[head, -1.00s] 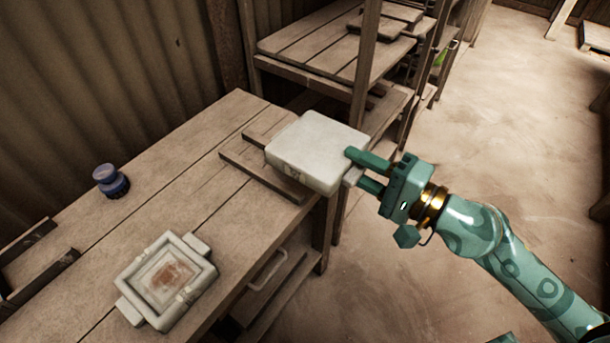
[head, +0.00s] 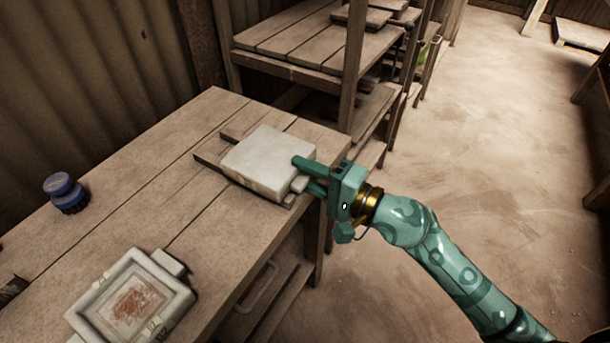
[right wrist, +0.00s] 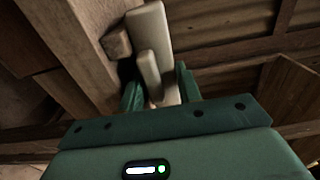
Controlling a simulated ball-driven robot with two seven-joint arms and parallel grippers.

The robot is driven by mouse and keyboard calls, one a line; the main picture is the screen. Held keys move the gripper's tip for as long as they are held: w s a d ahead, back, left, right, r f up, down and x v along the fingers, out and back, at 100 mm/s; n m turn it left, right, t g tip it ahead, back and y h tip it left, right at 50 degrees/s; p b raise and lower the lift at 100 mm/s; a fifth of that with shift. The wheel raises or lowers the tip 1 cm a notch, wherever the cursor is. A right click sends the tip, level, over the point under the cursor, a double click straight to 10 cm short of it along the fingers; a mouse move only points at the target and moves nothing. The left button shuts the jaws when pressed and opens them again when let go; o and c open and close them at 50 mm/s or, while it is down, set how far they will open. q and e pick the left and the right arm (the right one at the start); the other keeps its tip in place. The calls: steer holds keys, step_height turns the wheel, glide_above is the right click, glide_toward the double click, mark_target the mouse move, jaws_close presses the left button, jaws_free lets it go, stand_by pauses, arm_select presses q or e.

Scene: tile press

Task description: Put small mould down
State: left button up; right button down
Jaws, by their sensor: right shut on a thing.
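The small mould (head: 266,160), a pale grey-white square block, is at the far right corner of the wooden table. My right gripper (head: 306,177) is shut on a tab at its right side. The mould lies about flat over dark wooden strips (head: 207,166) on the tabletop. I cannot tell whether it touches them, since its underside is hidden. In the right wrist view the mould (right wrist: 149,28) shows edge-on, its tab between the two fingers (right wrist: 158,90). My left gripper is not in view.
A second pale mould (head: 130,300) with a reddish-brown patch inside lies at the table's front. A shelf unit (head: 300,55) stands behind the table. The middle of the tabletop (head: 150,185) is clear.

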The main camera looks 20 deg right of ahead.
steer(key=shift+s+r, duration=0.1)
steer(key=shift+r, duration=0.05)
steer(key=c, duration=1.3)
jaws_free()
steer(key=shift+o, duration=0.2)
